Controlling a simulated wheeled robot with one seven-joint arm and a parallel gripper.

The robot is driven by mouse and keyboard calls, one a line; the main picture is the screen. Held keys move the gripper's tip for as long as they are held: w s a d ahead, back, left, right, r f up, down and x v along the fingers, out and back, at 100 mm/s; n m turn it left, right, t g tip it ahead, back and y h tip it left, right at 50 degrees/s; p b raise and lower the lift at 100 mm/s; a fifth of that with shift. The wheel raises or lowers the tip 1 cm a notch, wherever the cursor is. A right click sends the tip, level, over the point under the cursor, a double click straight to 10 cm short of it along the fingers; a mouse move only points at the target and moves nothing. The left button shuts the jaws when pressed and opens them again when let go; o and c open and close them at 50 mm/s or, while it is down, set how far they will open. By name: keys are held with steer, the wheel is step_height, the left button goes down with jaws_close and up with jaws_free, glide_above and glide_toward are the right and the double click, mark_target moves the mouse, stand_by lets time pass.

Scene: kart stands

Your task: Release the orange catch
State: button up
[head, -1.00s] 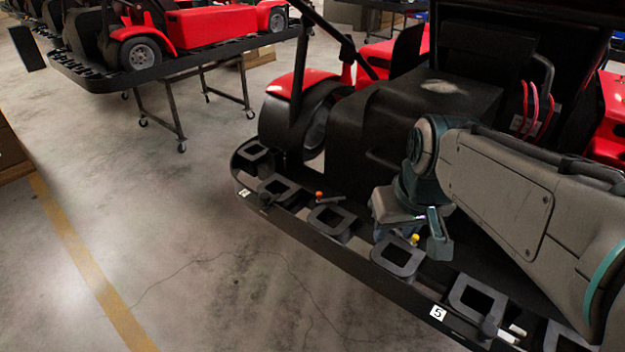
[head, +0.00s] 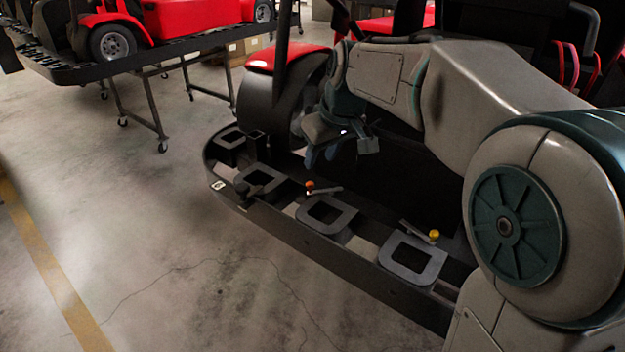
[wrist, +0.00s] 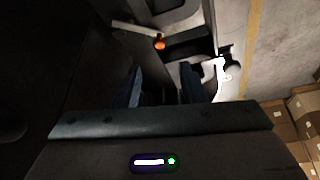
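The orange catch (head: 310,185) is a small orange knob on a light lever, on the black kart stand's rail between two square-holed plates. It also shows in the wrist view (wrist: 160,43), with its pale lever running to the upper left. My gripper (head: 320,158) is above and slightly behind the orange knob in the head view. In the wrist view its two dark fingers (wrist: 162,88) are apart with nothing between them. The orange knob appears beyond the fingertips, clear of them.
A yellow-knobbed catch (head: 434,235) sits farther right on the rail and a dark-knobbed one (head: 243,188) farther left. The kart's wheel (head: 285,100) and body stand behind. Cardboard boxes (wrist: 295,120) show in the wrist view. The concrete floor in front is clear.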

mark_target(310, 183)
steer(key=b+x, duration=0.1)
steer(key=x, duration=0.8)
steer(key=shift+r, duration=0.1)
jaws_close()
